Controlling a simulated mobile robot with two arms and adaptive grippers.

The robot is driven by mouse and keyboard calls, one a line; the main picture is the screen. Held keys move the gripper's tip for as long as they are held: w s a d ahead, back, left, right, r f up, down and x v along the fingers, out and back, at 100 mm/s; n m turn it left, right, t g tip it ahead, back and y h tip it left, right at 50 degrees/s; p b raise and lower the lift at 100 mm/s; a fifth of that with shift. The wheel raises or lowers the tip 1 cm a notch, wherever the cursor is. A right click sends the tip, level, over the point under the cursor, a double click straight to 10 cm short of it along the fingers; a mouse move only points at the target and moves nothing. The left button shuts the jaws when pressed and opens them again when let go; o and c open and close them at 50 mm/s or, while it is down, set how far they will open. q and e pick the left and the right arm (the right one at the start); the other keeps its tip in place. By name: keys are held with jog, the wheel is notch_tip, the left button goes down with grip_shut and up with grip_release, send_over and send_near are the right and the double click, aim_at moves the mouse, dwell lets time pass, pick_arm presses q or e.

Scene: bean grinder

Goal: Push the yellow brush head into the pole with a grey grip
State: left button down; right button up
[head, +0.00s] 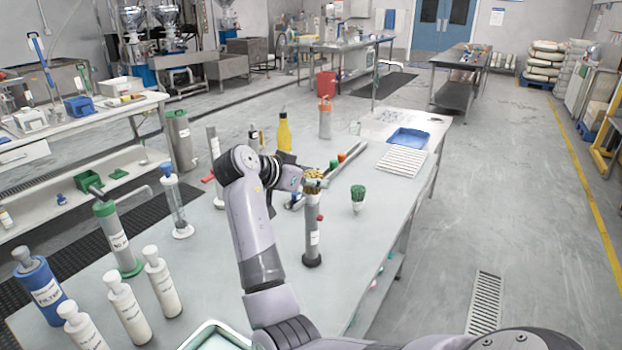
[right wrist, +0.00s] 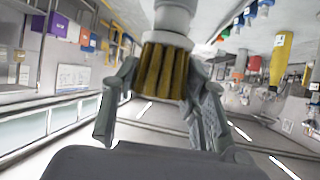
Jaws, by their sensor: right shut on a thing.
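The yellow brush head (head: 313,174) is at my right gripper (head: 314,182) in the head view, at the top of an upright grey pole (head: 312,228). The pole has a white label and a dark foot on the table. In the right wrist view the yellow bristles (right wrist: 165,72) and their pale collar lie between the two fingers of my right gripper (right wrist: 160,105). A grey round shaft (right wrist: 174,15) meets the collar there. My right gripper is shut on the brush head. Whether the collar is fully inside the pole is hidden. My left gripper is not in view.
A green brush (head: 357,198) stands right of the pole. Behind are a yellow bottle (head: 284,135), a blue tray (head: 408,138) and a white ribbed mat (head: 402,160). White bottles (head: 162,282) stand at the front left. Bare table lies around the pole's foot.

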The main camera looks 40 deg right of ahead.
jog(key=shift+f, duration=0.1)
jog(key=o, duration=1.2)
jog(key=v, duration=1.2)
